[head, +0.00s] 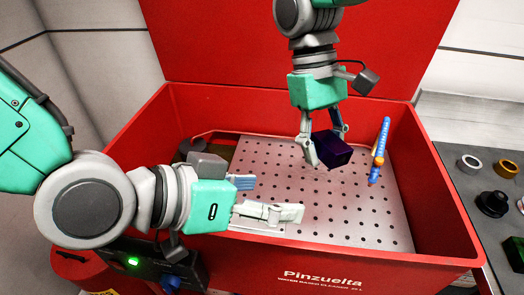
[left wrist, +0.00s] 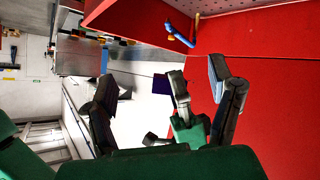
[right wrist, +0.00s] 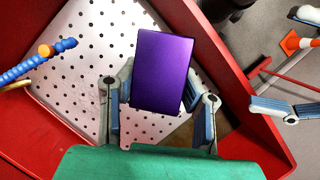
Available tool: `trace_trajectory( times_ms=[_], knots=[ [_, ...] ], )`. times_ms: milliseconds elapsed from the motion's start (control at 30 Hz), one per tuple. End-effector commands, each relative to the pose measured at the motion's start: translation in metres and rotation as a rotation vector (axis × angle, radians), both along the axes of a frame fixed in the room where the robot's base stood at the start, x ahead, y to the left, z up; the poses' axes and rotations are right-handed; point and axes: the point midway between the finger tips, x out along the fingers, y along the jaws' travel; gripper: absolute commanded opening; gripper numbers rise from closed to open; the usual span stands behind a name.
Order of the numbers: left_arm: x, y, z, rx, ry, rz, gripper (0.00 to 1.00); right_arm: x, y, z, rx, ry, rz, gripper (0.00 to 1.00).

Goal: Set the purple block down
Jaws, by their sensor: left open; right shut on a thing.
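The purple block (head: 331,150) is a dark box held between the fingers of my right gripper (head: 326,150), over the perforated tray floor of the red washer basin. In the right wrist view the purple block (right wrist: 162,72) sits between both fingers, with the perforated floor (right wrist: 85,45) behind it. I cannot tell whether the block touches the floor. My left gripper (head: 268,198) is open and empty over the left front part of the basin. The left wrist view shows the purple block (left wrist: 162,84) beyond the left gripper's fingers.
The red basin (head: 445,215) has raised walls all round. A blue and orange jointed nozzle (head: 380,150) stands at the basin's right side. A grey side table (head: 480,215) at the right holds rings and a black knob. The middle and right of the perforated floor are clear.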

Motion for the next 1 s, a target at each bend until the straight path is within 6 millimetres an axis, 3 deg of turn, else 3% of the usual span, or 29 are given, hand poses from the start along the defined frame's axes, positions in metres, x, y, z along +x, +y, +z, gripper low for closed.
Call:
trace_trajectory(
  times_ms=[33, 133, 300, 467, 800, 1000],
  knots=[
    [0.009, 0.001, 0.015, -0.004, -0.098, -0.022, 0.76, 0.000, 0.000, 0.000, 0.000, 0.000, 0.000, 0.00],
    [0.021, 0.002, 0.036, 0.000, -0.250, -0.059, 0.76, 0.000, 0.000, 0.000, 0.000, 0.000, 0.000, 0.00],
    [0.029, 0.000, 0.049, 0.005, -0.353, -0.084, 0.76, 0.000, 0.000, 0.000, 0.000, 0.000, 0.000, 0.00],
    [0.037, -0.017, 0.040, 0.008, -0.356, -0.088, 0.76, 0.000, -0.001, 0.000, 0.000, 0.000, 0.000, 0.00],
    [0.064, -0.069, 0.016, 0.006, -0.353, -0.086, 0.76, 0.000, 0.000, 0.000, 0.000, 0.000, 0.000, 0.00],
    [0.075, -0.088, 0.007, 0.006, -0.354, -0.085, 0.76, 0.000, 0.000, 0.000, -0.001, 0.000, 0.000, 0.00]
  ],
)
